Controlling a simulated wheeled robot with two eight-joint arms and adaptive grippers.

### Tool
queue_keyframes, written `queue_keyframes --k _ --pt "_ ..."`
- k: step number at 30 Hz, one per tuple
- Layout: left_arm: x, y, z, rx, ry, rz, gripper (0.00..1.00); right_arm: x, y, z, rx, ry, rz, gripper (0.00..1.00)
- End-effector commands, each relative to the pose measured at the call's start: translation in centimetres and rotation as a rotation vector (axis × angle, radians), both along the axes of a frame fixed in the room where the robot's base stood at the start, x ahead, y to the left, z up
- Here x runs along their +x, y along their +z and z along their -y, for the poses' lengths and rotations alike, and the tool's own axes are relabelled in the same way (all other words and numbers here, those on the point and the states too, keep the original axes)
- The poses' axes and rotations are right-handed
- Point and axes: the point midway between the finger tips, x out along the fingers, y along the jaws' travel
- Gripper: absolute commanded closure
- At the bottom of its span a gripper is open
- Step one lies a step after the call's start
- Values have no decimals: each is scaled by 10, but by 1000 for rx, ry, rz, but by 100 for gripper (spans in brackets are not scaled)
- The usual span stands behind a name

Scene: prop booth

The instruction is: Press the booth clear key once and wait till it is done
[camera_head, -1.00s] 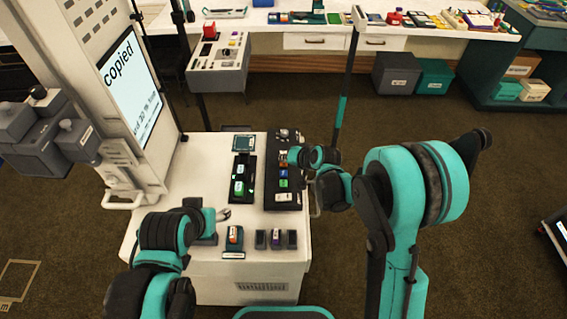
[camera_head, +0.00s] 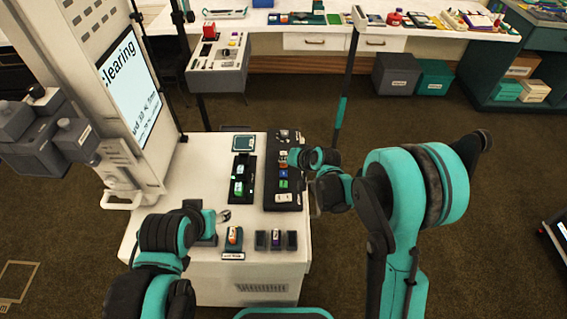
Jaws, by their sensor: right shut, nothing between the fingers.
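The booth screen (camera_head: 132,85) on the tall white cabinet at left reads "clearing". A black key panel (camera_head: 272,196) with several small coloured keys lies along the right side of the white booth top. I cannot read which of them is the clear key. My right gripper (camera_head: 291,158) is shut and empty, at the panel's right edge by the upper keys. Whether its tip touches a key is too small to tell. My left gripper (camera_head: 222,216) is over the front left of the booth top; its fingers are too small to judge.
A black holder (camera_head: 236,196) with green-marked blocks lies left of the key panel. A small stand (camera_head: 232,254) and several dark blocks (camera_head: 276,240) stand at the front edge. A grey console (camera_head: 218,78) and a long white workbench (camera_head: 300,38) are behind, across open floor.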

Motion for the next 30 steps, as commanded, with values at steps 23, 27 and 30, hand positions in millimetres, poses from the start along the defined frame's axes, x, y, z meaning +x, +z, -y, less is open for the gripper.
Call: queue_keyframes --k 23,27,30 --pt "0 17 0 0 0 0 44 0 25 0 0 0 0 100" --pt "0 28 0 0 0 0 44 0 39 0 0 0 0 100" --pt "0 35 0 0 0 0 44 0 49 0 0 0 0 100"
